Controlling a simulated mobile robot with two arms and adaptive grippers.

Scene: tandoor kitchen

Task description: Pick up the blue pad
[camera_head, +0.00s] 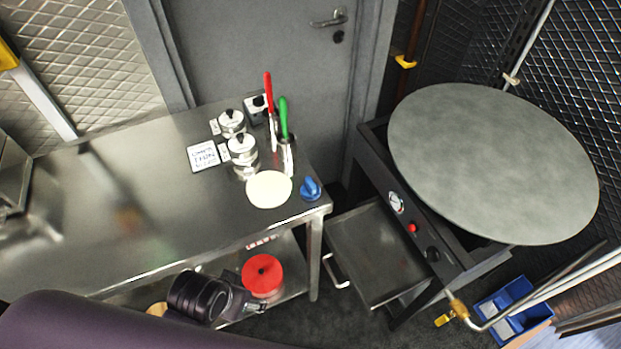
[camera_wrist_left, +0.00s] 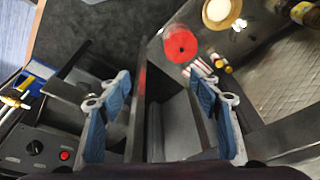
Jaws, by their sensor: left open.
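The blue pad (camera_head: 311,189), a small blue piece with a raised grip, sits near the right front corner of the steel table (camera_head: 130,215) in the head view. It is right of a pale round disc (camera_head: 269,189). I do not see the pad in the left wrist view. My left gripper (camera_wrist_left: 163,98) is open and empty there, its two blue-faced fingers wide apart. In the head view its dark wrist is at the bottom, in front of the table and below the pad's height, with the fingers hardly visible. My right gripper is not in view.
A red round item (camera_head: 262,274) is on the lower shelf. The large round-topped oven (camera_head: 495,160) and its tray (camera_head: 375,255) are at right.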

